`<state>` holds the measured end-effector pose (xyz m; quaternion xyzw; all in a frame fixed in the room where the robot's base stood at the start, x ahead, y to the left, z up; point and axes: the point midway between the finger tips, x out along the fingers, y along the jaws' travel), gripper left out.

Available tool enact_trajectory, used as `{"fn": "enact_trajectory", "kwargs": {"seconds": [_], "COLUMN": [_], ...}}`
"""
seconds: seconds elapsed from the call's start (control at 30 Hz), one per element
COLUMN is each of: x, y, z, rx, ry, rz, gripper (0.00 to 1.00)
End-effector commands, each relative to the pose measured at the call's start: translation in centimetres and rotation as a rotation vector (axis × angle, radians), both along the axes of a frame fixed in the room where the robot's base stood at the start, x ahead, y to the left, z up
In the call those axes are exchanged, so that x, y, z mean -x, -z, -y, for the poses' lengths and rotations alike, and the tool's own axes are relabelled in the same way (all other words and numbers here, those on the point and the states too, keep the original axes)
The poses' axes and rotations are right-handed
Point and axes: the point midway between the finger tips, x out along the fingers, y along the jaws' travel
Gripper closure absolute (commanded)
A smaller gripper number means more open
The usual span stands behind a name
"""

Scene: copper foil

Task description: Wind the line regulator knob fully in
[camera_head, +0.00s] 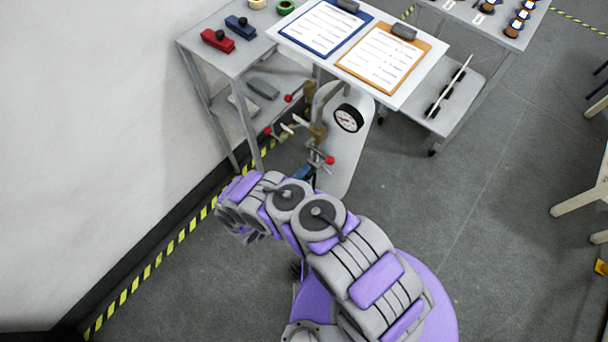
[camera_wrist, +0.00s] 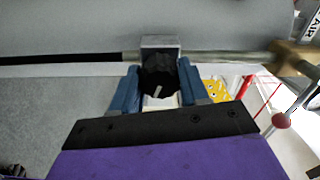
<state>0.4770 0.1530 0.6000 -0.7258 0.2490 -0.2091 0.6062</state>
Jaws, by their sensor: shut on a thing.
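The black regulator knob (camera_wrist: 160,72) shows in the middle of the wrist view, below a grey block (camera_wrist: 160,41) on a horizontal line. A pale mark shows on the knob's near face. My gripper (camera_wrist: 158,78) has one blue finger on each side of the knob and is shut on it. In the head view my gripper (camera_head: 302,173) is at the lower left of the gauge panel, largely behind my arm. The knob cannot be made out there.
A pressure gauge (camera_head: 348,118) is on the pale panel. Red-ended levers (camera_head: 329,160) stick out close to my gripper; one also shows at right in the wrist view (camera_wrist: 281,121). A table with clipboards (camera_head: 385,58) stands above.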

Motion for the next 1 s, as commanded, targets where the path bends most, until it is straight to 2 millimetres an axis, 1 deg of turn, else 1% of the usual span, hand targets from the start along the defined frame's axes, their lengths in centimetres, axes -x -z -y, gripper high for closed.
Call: {"fn": "enact_trajectory", "kwargs": {"seconds": [0.03,1.0], "x": [0.23,0.28], "y": [0.35,0.60], "z": [0.04,-0.07], "rx": [-0.034,-0.762], "ry": [-0.001,0.002], "rz": [0.018,0.579], "gripper": [0.86,0.86]}}
